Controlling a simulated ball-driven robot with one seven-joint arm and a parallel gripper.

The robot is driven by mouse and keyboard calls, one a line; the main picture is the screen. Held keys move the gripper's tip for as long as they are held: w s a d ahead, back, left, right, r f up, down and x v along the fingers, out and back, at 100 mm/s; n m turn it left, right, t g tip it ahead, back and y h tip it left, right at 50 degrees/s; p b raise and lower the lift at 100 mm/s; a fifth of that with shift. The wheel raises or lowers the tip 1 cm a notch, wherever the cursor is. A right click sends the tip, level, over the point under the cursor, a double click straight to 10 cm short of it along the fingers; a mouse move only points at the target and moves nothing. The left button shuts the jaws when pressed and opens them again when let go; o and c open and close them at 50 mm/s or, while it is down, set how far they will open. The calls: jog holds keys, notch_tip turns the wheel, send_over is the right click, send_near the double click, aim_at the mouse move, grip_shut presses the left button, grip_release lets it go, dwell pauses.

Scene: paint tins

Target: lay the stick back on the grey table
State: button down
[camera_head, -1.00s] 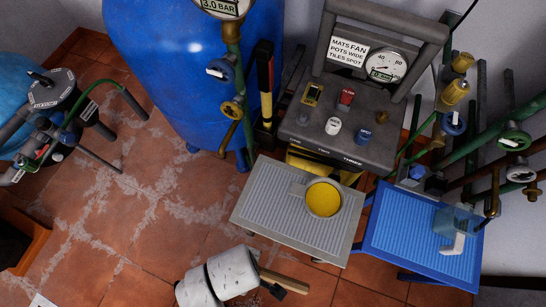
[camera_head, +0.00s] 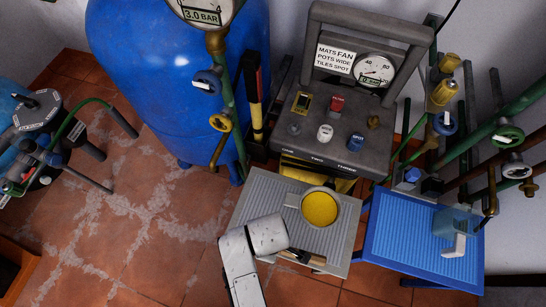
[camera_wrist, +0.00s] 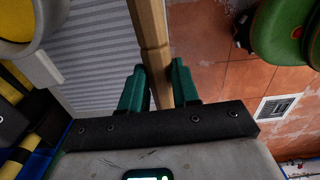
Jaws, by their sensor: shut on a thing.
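My gripper (camera_wrist: 158,88) is shut on the wooden stick (camera_wrist: 150,25), with its green fingers on either side of it. The stick runs from the jaws to the top of the wrist view. In the head view my gripper (camera_head: 296,255) is over the front edge of the grey table (camera_head: 262,200). The table's ribbed top (camera_wrist: 100,45) lies left of the stick in the wrist view. I cannot tell whether the stick touches it. A tin of yellow paint (camera_head: 320,207) stands on the table behind my gripper; part of it shows upper left in the wrist view (camera_wrist: 25,25).
A blue table (camera_head: 400,230) with a clear container (camera_head: 457,222) stands to the right. A dark grey panel (camera_head: 350,145) with knobs and a gauge stands behind the grey table. A large blue tank (camera_head: 140,90) is at left. The table top left of the tin is bare.

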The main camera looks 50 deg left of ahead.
jog(key=shift+w+a+f, duration=0.25)
jog(key=shift+w+f, duration=0.5)
jog(key=shift+f, duration=0.2)
jog(key=shift+w+a+f+b, duration=0.1)
jog(key=shift+w+f+b, duration=0.15)
jog(key=shift+f, duration=0.35)
jog(key=shift+w+a+f+b, duration=0.1)
jog(key=shift+f+b, duration=0.2)
jog(key=shift+f, duration=0.85)
jog(key=c, duration=0.8)
grip_release()
jog(key=shift+f, duration=0.15)
jog(key=shift+f+b, duration=0.25)
jog(key=shift+b, duration=0.1)
notch_tip(320, 180, up, 11)
jog(key=p, duration=0.2)
jog(key=shift+r+p, duration=0.1)
jog(key=shift+p, duration=0.25)
